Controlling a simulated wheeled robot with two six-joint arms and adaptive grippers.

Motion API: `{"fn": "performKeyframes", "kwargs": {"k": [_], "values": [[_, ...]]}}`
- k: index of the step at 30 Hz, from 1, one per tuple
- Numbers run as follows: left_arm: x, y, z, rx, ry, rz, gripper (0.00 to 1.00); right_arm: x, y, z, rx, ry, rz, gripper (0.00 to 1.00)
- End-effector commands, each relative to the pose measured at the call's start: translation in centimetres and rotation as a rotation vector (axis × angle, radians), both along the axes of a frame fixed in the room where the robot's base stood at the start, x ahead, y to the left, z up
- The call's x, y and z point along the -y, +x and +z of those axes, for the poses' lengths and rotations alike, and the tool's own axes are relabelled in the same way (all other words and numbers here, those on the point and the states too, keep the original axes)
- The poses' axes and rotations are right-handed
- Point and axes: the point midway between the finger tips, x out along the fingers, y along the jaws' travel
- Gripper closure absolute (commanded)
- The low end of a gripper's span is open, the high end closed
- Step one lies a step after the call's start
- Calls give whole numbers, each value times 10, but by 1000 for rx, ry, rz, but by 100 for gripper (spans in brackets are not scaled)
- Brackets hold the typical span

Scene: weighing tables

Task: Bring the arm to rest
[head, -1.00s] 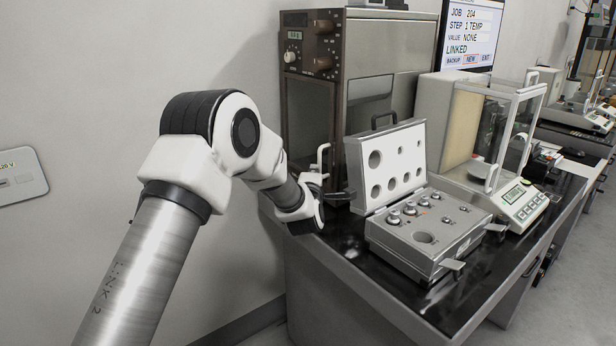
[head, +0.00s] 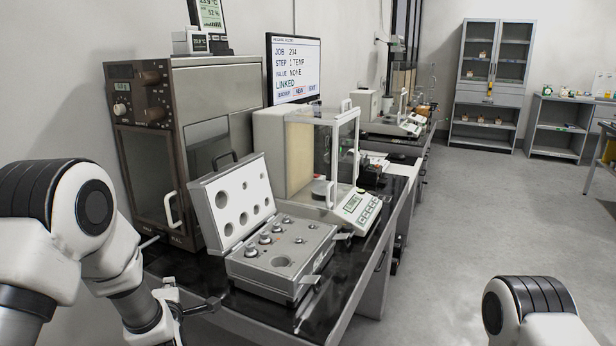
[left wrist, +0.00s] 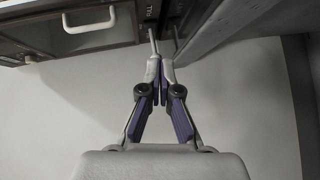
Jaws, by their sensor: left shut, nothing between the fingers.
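My left arm (head: 85,215) comes in from the left, bent at the elbow, with its wrist low by the near left end of the bench. My left gripper (head: 212,303) is beside the open weight case, on its left, in front of the brown oven. In the left wrist view the two fingers of the left gripper (left wrist: 161,72) are together, with nothing between them. Part of my right arm (head: 530,310) shows at the bottom right; its gripper is out of view.
The oven (head: 150,165) has its door shut and a white handle. The open weight case (head: 245,275) holds several weights. A glass-sided balance (head: 345,205) and a screen (head: 293,65) stand behind. Grey shelves (head: 490,85) stand far back; the floor (head: 460,220) on the right is clear.

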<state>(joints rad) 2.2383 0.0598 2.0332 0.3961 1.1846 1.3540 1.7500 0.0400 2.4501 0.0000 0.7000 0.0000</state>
Motion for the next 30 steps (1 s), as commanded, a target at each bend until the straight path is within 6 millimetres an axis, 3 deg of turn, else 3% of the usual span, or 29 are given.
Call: {"fn": "performKeyframes", "kwargs": {"k": [1,3,5,8,9,12,15,18,21,30], "values": [[5,-21,-26,-111,1,-20,100,0,0,26,1,0,0,60],[14,-60,-79,-293,22,-73,100,0,0,42,1,0,0,60],[24,-99,-118,-461,66,-143,100,0,0,53,1,0,0,60],[40,-174,-169,-751,161,-311,100,0,0,69,0,0,0,60],[47,-207,-184,-867,206,-398,100,0,0,75,0,0,0,60],[65,-294,-208,-1140,327,-688,100,0,0,86,0,0,0,60],[83,-366,-213,-1325,487,-1090,100,0,0,85,0,0,0,60],[92,-393,-211,-1356,636,-1389,100,0,0,83,0,0,0,60],[93,-397,-212,-1349,722,-1509,100,0,0,83,0,0,0,60],[92,-395,-212,-1342,746,-1525,100,0,0,83,0,0,0,60]]}}
